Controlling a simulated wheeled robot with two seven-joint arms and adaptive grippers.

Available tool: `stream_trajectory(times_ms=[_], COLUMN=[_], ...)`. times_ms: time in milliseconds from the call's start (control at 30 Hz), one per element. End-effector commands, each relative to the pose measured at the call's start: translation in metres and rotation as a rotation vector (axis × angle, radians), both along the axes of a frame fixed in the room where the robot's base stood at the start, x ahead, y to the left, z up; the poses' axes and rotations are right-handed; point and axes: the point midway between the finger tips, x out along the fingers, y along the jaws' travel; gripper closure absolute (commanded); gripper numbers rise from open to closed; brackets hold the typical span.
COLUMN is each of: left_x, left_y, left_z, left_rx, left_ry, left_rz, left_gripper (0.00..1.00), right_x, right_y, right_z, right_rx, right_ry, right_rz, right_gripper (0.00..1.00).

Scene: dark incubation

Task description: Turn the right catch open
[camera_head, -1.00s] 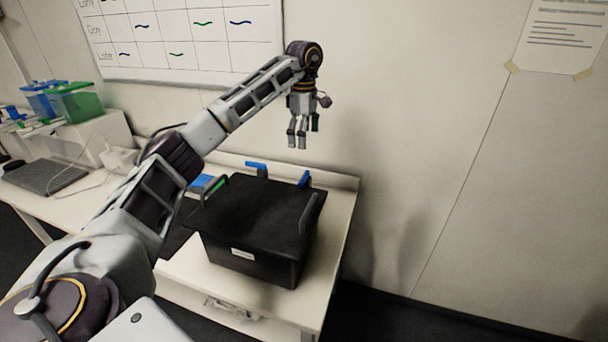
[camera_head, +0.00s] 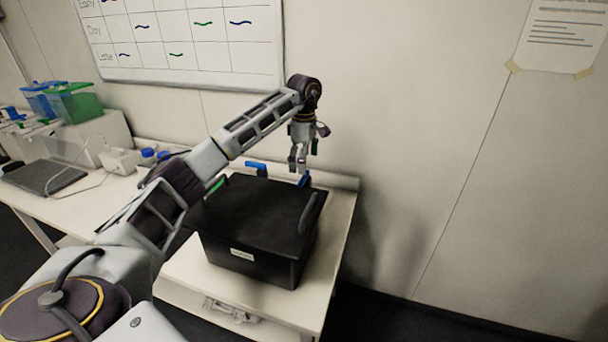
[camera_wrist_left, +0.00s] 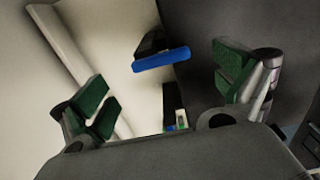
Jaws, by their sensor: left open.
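A black lidded box (camera_head: 255,222) stands on the white bench. Two catches with blue levers are at its far side: the left catch (camera_head: 257,166) and the right catch (camera_head: 304,181). My left gripper (camera_head: 298,170) points down, open and empty, just above the right catch and partly in front of it. In the left wrist view, a blue lever (camera_wrist_left: 161,60) on a dark mount shows beyond the open green-padded fingers (camera_wrist_left: 165,85), apart from them. My right gripper is not in view.
A dark upright handle (camera_head: 309,212) stands at the lid's right edge. The wall is close behind the box. Blue-capped bottles (camera_head: 148,157), a grey device (camera_head: 45,177) and blue and green containers (camera_head: 74,103) stand on the bench at left.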

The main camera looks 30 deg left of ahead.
Motion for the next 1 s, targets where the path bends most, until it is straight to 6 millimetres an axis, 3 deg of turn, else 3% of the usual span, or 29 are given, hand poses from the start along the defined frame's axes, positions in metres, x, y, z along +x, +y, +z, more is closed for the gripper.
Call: stream_trajectory(times_ms=[400,867,1000], left_x=[0.0,0.0,0.0], left_y=[0.0,0.0,0.0], left_z=[-0.042,-0.048,-0.048], left_rx=[0.0,0.0,0.0], left_ry=[0.001,-0.001,0.0], left_rz=[0.001,0.0,0.0], left_gripper=[0.02,0.02,0.2], right_x=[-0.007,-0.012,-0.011], right_y=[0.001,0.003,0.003], right_z=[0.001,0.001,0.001], right_rx=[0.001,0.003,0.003], right_ry=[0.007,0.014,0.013], right_rz=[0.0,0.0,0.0], right_gripper=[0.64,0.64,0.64])
